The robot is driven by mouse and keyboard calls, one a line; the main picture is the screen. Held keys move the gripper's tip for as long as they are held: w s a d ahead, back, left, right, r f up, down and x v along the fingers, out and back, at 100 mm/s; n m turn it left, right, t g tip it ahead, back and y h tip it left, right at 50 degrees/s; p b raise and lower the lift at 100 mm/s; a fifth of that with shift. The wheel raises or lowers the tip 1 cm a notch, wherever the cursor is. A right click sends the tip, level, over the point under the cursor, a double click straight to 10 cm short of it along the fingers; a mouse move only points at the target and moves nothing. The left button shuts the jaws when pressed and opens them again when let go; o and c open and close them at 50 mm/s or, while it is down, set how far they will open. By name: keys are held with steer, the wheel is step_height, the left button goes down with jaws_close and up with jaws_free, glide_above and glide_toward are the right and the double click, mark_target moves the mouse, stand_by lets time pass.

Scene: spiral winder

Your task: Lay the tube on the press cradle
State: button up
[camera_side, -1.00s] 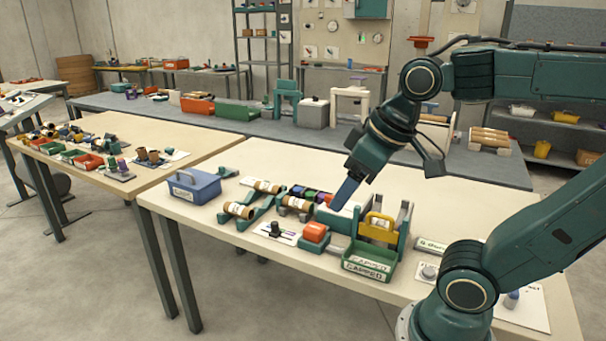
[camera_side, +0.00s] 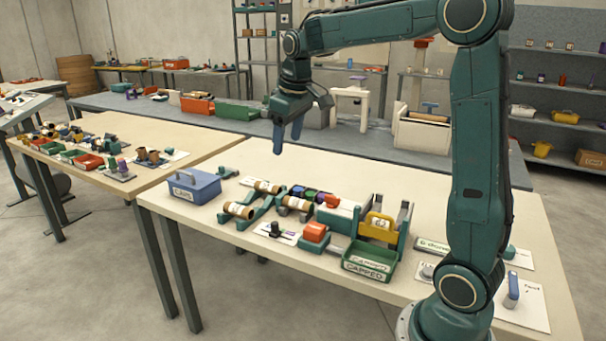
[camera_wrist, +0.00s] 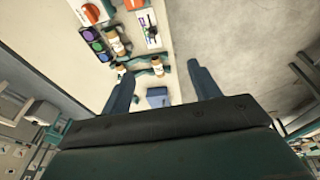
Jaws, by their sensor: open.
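My gripper (camera_side: 290,137) is open and empty, high above the table behind the tubes. Its two fingers (camera_wrist: 163,88) are spread apart.
A blue caddy (camera_side: 193,186) stands at the table's left end. A green bin (camera_side: 370,262) and a small unit with an orange block (camera_side: 315,233) sit at the front. The table's back right is clear.

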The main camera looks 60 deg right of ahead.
steer(key=w+d+f+g, duration=0.1)
steer(key=w+d+f, duration=0.5)
steer(key=d, duration=0.3)
steer(key=g, duration=0.2)
glide_above(299, 200)
step_height(299, 200, down, 10)
steer(key=shift+w+f+y, duration=0.15)
steer(key=shift+f+y, duration=0.1)
steer(key=shift+y, duration=0.05)
steer(key=shift+a, duration=0.1)
steer(key=shift+f, duration=4.3)
steer(key=shift+f, duration=0.1)
steer(key=shift+s+f, duration=0.2)
steer(key=shift+f, duration=2.3)
steer(key=c, duration=1.1)
